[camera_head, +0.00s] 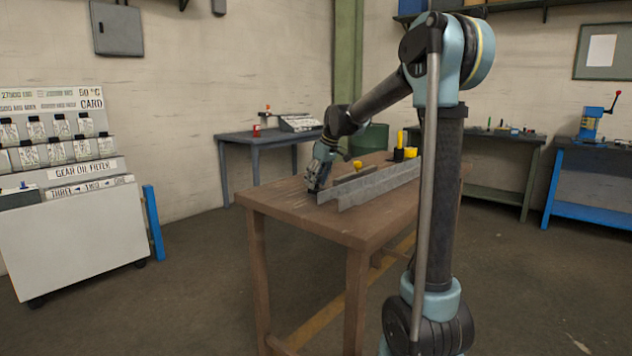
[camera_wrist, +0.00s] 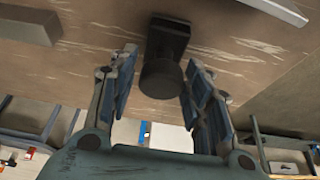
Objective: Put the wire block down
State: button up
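In the wrist view a dark piece with a square base and a round knob, apparently the wire block (camera_wrist: 163,76), is between the two fingers of my gripper (camera_wrist: 161,62). Its base shows against the wooden tabletop beyond the fingertips. The fingers are spread, with a gap visible at the left of the knob; at the right the knob and finger look very close. In the head view my gripper (camera_head: 314,186) points down at the left end of the wooden table (camera_head: 347,232).
Long grey metal channels (camera_head: 378,187) lie on the table right of my gripper. A yellow item (camera_head: 358,164) and black-and-yellow pieces (camera_head: 404,153) stand behind them. The front left of the tabletop is clear. A blue-grey bench (camera_head: 232,136) stands behind.

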dwell(0.3)
jog(key=v, duration=1.2)
jog(key=shift+r, duration=0.1)
